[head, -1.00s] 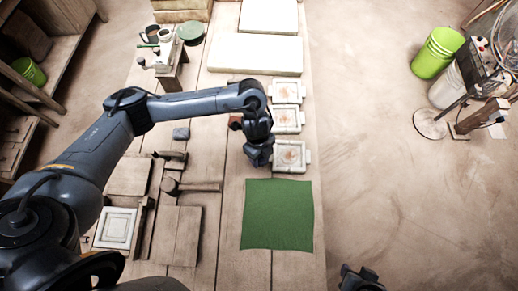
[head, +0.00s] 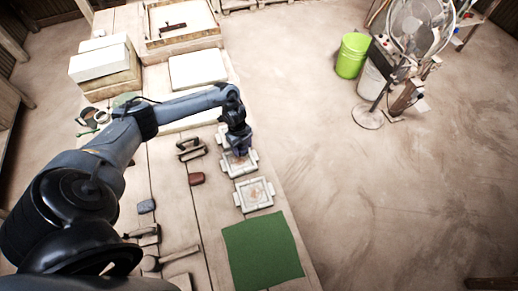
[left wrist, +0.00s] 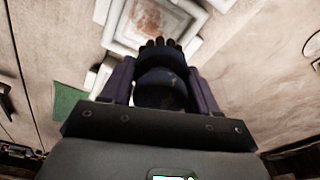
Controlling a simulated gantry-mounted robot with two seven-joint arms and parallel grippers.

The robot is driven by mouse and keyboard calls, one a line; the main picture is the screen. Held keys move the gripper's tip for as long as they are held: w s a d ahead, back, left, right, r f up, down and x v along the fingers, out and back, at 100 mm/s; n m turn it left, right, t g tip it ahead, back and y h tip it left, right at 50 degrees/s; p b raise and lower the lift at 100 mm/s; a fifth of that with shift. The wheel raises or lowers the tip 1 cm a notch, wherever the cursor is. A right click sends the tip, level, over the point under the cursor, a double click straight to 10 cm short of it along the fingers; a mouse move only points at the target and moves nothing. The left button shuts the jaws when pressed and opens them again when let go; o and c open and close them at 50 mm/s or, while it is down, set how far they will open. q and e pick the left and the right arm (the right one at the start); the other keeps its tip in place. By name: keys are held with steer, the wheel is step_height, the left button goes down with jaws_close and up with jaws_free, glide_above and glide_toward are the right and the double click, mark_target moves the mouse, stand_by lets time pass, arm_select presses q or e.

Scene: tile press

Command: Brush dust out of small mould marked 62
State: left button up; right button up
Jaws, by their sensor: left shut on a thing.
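Small pale square moulds stand in a row along the table's right side: a front one (head: 254,194), a middle one (head: 241,167) and a rear one (head: 221,136), partly hidden. Brown dust shows in the front and middle moulds. I cannot read any number. My left gripper (head: 239,148) is over the middle mould. In the left wrist view it is shut on a dark rounded brush (left wrist: 160,88) with dark tufts at its far end, near a dusty mould (left wrist: 150,18). I cannot tell whether the tufts touch it. My right gripper is out of view.
A green cloth (head: 262,250) lies in front of the moulds. A red-brown block (head: 196,179), a grey block (head: 147,206) and hammers (head: 180,255) lie to the left. White slabs (head: 198,69) lie behind. A fan (head: 420,22) and green bucket (head: 352,55) stand on the floor.

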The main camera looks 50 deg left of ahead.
arm_select(q)
steer(key=shift+s+a, duration=0.2)
steer(key=shift+s, duration=0.4)
steer(key=shift+s+f, duration=0.2)
steer(key=shift+f, duration=0.05)
steer(key=shift+s+f, duration=0.15)
steer(key=shift+f, duration=0.2)
step_height(320, 180, down, 4)
steer(key=b, duration=0.4)
steer(key=shift+f+b, duration=0.2)
steer(key=shift+b, duration=0.15)
steer(key=shift+r, duration=0.1)
steer(key=shift+f, duration=0.45)
steer(key=shift+f+b, duration=0.75)
steer(key=shift+a+r, duration=0.1)
